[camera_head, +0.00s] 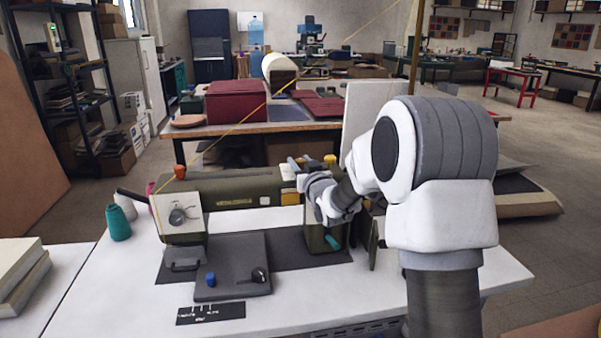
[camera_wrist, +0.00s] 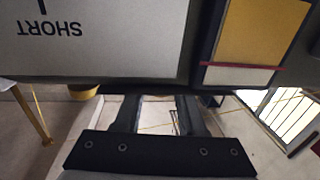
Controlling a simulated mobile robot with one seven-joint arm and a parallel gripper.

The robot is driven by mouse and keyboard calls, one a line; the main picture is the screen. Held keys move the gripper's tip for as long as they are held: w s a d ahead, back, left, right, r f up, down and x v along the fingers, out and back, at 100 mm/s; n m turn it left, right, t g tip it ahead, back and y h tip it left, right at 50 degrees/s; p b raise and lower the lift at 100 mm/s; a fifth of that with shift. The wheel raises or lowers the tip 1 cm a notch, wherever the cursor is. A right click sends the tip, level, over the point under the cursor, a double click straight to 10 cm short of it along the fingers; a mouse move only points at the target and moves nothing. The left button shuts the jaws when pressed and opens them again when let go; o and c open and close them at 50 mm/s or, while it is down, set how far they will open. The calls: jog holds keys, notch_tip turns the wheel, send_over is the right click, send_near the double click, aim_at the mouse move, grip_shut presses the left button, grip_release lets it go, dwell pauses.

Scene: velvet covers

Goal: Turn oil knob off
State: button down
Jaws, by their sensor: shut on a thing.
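The olive-green sewing machine (camera_head: 235,192) stands on the white table, with a dial plate (camera_head: 178,214) at its left end. My gripper (camera_head: 297,163) is at the machine's right end, beside a yellow block (camera_head: 289,184). In the wrist view my gripper (camera_wrist: 160,100) has its two fingers reaching under the dark lower edge of a pale panel (camera_wrist: 100,35) marked "SHORT", seen upside down. It is shut on a part of the machine. The fingertips and the held part are hidden, so I cannot tell whether it is the oil knob or how it is turned. No label for oil is readable.
A dark plate (camera_head: 231,285) with a blue knob (camera_head: 210,279) and a black knob (camera_head: 260,275) lies in front of the machine. A teal spool (camera_head: 118,222) stands at the left. A yellow knob (camera_head: 330,160) is just right of my fingers. The white tabletop (camera_head: 110,290) is free at front left.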

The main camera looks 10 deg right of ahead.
jog(key=shift+r, duration=0.1)
jog(key=shift+c, duration=2.4)
grip_release()
jog(key=s+d, duration=0.2)
jog(key=s, duration=1.5)
jog(key=shift+s, duration=0.2)
